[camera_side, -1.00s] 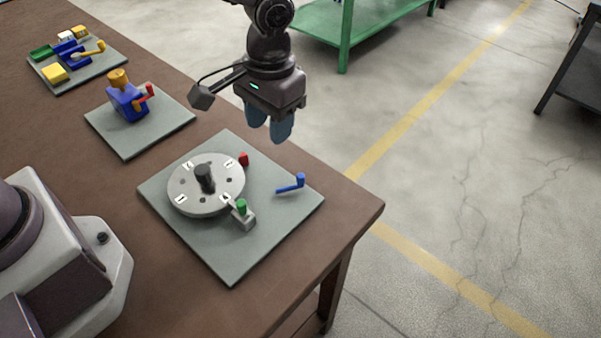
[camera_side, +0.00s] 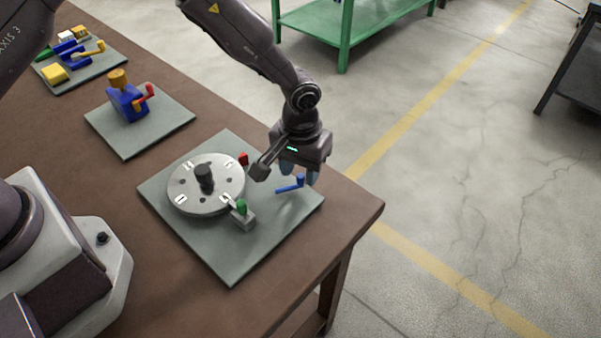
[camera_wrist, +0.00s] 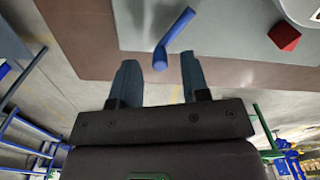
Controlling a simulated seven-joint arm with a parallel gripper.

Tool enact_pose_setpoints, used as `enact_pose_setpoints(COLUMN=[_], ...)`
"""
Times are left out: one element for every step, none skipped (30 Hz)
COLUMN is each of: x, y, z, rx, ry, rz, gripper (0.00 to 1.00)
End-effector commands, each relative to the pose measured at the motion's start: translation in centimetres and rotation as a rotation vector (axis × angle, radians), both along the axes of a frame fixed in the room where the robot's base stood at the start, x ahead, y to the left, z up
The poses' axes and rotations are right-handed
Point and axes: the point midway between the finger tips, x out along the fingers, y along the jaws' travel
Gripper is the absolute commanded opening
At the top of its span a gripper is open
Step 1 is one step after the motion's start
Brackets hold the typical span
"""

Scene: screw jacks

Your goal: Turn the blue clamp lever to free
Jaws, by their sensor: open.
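The blue clamp lever (camera_side: 291,186) lies on the grey-green plate (camera_side: 232,262), right of the round dial (camera_side: 185,207), with an upright knob at its right end. My gripper (camera_side: 300,174) is above and just behind the knob in the side view. In the wrist view the lever (camera_wrist: 174,33) runs up and right, its knob end reaching the level of my fingertips. My gripper (camera_wrist: 157,75) is open, with the two blue-grey fingers apart and nothing between their pads that I can make out. Whether a finger touches the knob cannot be told.
A red block (camera_side: 243,159) and a green-topped grey latch (camera_side: 243,215) stand at the dial's edge. A blue vise-like fixture (camera_side: 127,103) with a red handle is on another plate. The table's right edge is close to the lever.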

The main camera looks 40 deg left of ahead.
Motion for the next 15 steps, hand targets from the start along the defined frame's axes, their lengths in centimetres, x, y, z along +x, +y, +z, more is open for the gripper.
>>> enact_pose_setpoints(x=[0.0, 0.0, 0.0, 0.0, 0.0, 0.0, 0.0, 0.0, 0.0, 0.0, 0.0, 0.0, 0.0, 0.0, 0.0], y=[0.0, 0.0, 0.0, 0.0, 0.0, 0.0, 0.0, 0.0, 0.0, 0.0, 0.0, 0.0, 0.0, 0.0, 0.0], z=[-0.7, -0.9, -1.3, -1.5, -1.6, -1.8, -1.8, -1.9, -1.9, -1.9, -1.9, -1.9, -1.9, -1.9, -1.9], rx=[0.001, 0.002, 0.001, 0.001, 0.001, 0.0, 0.0, 0.0, -0.001, 0.0, 0.0, 0.0, 0.0, 0.0, 0.0], ry=[0.002, 0.001, 0.001, 0.001, 0.0, -0.001, -0.001, -0.001, -0.001, -0.002, -0.002, -0.002, -0.001, -0.001, -0.001], rz=[-0.001, -0.001, -0.001, -0.001, -0.001, -0.001, -0.001, -0.001, -0.001, -0.001, -0.001, -0.001, -0.001, -0.001, -0.001], gripper=[0.42, 0.42, 0.42, 0.42, 0.42, 0.42, 0.42, 0.42, 0.42, 0.42, 0.42, 0.42, 0.42, 0.42, 0.4])
